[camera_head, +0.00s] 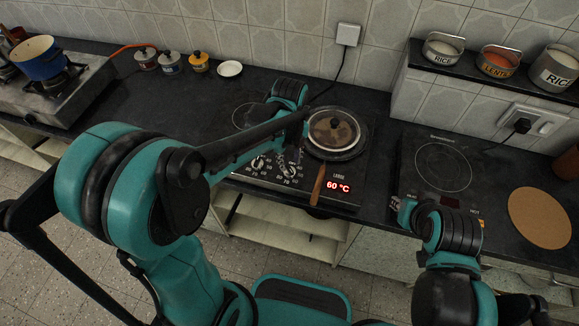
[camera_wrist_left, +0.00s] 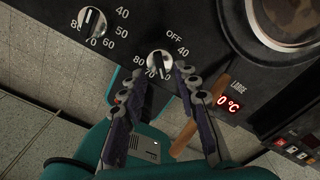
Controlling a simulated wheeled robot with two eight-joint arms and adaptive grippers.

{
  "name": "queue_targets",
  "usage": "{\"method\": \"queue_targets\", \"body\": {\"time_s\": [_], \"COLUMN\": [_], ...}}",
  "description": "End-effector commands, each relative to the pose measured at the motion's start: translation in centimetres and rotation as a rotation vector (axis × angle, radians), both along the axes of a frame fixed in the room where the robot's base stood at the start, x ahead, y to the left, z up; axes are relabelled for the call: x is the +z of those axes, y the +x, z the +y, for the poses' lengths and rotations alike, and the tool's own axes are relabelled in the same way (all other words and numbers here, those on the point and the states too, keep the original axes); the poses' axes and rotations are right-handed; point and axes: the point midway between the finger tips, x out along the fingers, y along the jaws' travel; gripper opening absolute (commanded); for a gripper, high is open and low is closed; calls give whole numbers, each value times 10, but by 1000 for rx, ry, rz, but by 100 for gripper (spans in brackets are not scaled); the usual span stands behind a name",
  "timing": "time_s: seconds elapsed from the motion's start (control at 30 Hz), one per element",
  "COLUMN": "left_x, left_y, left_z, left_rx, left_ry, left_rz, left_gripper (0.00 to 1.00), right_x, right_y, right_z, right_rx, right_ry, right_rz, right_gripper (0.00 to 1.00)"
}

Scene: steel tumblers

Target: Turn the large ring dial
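The cooktop panel in the left wrist view has two dials with number scales. The left dial (camera_wrist_left: 92,20) sits up and to the left. My left gripper (camera_wrist_left: 162,76) is open, its fingertips apart on either side of the right dial's lower part; I cannot tell whether they touch it. In the head view the right dial (camera_head: 290,168) shows beside a red 60 °C display (camera_head: 338,188). My right arm ends near the right cooktop; its fingers are not clear.
A lidded pan (camera_head: 347,133) stands on the large ring, its wooden handle (camera_head: 318,187) extending over the front panel close to the right dial. A round cork mat (camera_head: 540,218) lies at right. Small jars (camera_head: 171,62) stand at the back left.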

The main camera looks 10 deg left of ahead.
Motion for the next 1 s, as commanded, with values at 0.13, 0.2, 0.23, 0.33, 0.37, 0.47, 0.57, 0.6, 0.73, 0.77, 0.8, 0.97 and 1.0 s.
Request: {"method": "queue_targets", "body": {"time_s": [0.13, 0.2, 0.23, 0.33, 0.37, 0.47, 0.57, 0.6, 0.73, 0.77, 0.8, 0.97, 1.0], "left_x": [-23, -28, -29, -31, -32, -31, -31, -31, -31, -31, -31, -31, -31], "left_y": [0, 0, 0, 0, 0, 0, 0, 0, 0, 0, 0, 0, 0], "left_z": [0, 0, 0, 0, 0, 0, 0, 0, 0, 0, 0, 0, 0], "left_rx": [1, 1, 2, 2, 2, 2, 2, 2, 2, 2, 2, 8, 14], "left_ry": [0, -1, 0, 0, 0, 0, 0, 0, 0, 0, 0, 0, 0], "left_rz": [0, -1, -1, -1, -1, -1, -1, -1, -1, -1, -1, -1, -1], "left_gripper": [31, 31, 31, 31, 31, 31, 26, 15, 0, 0, 0, 0, 0], "right_x": [-11, -12, -13, -13, -13, -13, -12, -12, -12, -12, -13, -12, -12], "right_y": [0, 0, 0, 0, 0, 0, 0, 0, 0, 0, 0, 0, 0], "right_z": [0, 0, 0, 0, 0, 0, 0, 0, 0, 0, 0, 0, 0], "right_rx": [0, 0, 0, 0, 0, 0, 0, 0, 0, 0, 0, 0, 0], "right_ry": [0, 0, 0, 0, 0, 0, 0, 0, 0, 0, 0, 0, 0], "right_rz": [0, 0, 0, 0, 0, 0, 0, 0, 0, 0, 0, 0, 0], "right_gripper": [26, 26, 26, 26, 26, 26, 26, 26, 26, 26, 26, 26, 26]}}
